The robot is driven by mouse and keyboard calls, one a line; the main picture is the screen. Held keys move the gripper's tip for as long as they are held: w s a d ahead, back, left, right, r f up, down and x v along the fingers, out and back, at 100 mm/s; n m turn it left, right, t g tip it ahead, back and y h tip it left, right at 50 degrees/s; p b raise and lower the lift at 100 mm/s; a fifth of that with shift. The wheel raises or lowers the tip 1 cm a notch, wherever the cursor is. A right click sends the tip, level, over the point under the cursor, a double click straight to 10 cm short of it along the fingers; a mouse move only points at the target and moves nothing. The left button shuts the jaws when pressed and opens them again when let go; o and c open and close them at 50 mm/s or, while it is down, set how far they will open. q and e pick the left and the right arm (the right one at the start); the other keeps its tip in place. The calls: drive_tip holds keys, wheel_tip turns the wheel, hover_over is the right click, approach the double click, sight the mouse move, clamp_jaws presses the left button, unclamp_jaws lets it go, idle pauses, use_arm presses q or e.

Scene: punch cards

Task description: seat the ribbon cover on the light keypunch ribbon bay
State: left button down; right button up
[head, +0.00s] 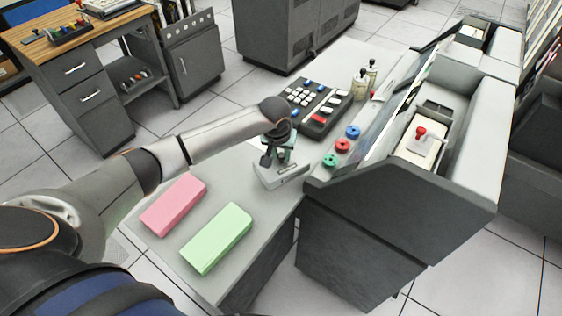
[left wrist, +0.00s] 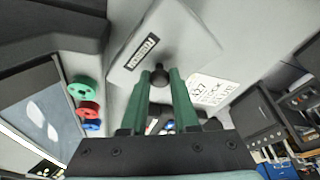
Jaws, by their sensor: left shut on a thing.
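The ribbon cover (head: 284,175) is a light grey piece with a dark knob. It is at the keypunch desk's front edge in the head view; I cannot tell whether it touches the desk. In the left wrist view the cover (left wrist: 178,32) shows a RIBBON label. My left gripper (head: 281,154) is above it, its green fingers (left wrist: 158,76) shut on the cover's knob. The light keypunch (head: 478,125) stands to the right, with a dark recess (head: 436,106) in its top that may be the ribbon bay. My right gripper is not in view.
Pink (head: 174,205) and green (head: 216,238) blocks lie on the desk at front left. A keyboard (head: 317,105) is behind my gripper. Blue, red (head: 343,145) and green spools and two small bottles (head: 361,84) stand near the keypunch. A red knob (head: 421,132) rises beside the recess.

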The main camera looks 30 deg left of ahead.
sight(281, 156)
use_arm(q)
wheel_tip(281, 156, up, 6)
drive_tip(key=shift+f, duration=0.1)
drive_tip(key=shift+r+p, duration=0.55)
drive_tip(key=shift+p, duration=0.2)
drive_tip(key=shift+r+p, duration=1.1)
drive_tip(key=shift+p, duration=0.75)
